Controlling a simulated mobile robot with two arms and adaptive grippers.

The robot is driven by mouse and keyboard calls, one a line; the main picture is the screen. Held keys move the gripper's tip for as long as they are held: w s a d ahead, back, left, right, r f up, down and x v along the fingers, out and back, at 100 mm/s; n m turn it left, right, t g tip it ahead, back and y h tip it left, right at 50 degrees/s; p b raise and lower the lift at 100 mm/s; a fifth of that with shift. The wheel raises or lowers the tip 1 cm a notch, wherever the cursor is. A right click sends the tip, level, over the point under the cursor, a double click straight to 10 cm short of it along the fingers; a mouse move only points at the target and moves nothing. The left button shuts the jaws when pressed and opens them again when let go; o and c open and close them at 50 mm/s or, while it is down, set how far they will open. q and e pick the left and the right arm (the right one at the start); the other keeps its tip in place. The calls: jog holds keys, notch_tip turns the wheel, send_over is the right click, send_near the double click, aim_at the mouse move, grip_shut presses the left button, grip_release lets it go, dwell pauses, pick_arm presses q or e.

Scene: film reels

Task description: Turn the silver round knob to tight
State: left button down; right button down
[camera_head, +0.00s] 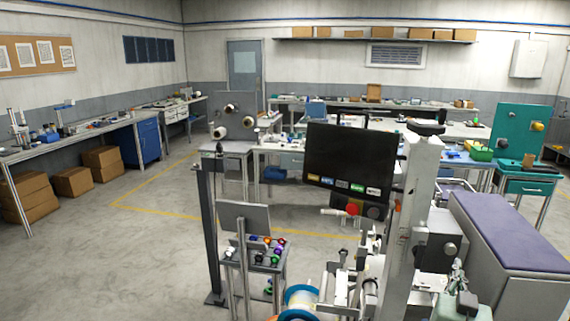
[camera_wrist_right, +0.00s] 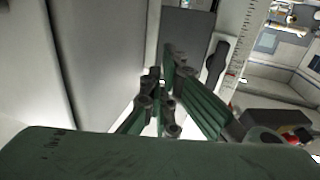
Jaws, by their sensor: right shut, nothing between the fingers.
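A silver round knob (camera_head: 450,248) sits on the front face of a grey box (camera_head: 426,247) on the machine's white upright column, at the right in the head view. My right gripper (camera_head: 458,266) is just below and to the right of the knob in that view, apart from it in the picture. In the right wrist view its green fingers (camera_wrist_right: 168,62) are drawn together, with nothing seen between them. I cannot make out the knob in the wrist view. My left gripper is not in view.
A white column (camera_head: 416,190) with a scale stands beside the box, and a dark screen (camera_head: 349,161) is left of it. A purple-topped cabinet (camera_head: 512,230) is close on the right. A red button (camera_head: 352,209) is below the screen. Open floor lies left.

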aim_at(450, 249)
jog(key=shift+s, duration=0.1)
jog(key=w+d+m+t+b, duration=0.1)
jog(key=b, duration=0.1)
jog(key=w+d+f+m+t+b, duration=0.1)
jog(key=w+m+b, duration=0.1)
jog(key=w+d+f+m+t+y+b, duration=0.1)
jog(key=b, duration=0.1)
jog(key=shift+w+d+m+b, duration=0.1)
jog(key=shift+w+m+b, duration=0.2)
jog(key=shift+w+m, duration=0.1)
jog(key=shift+r, duration=0.3)
dwell(0.4)
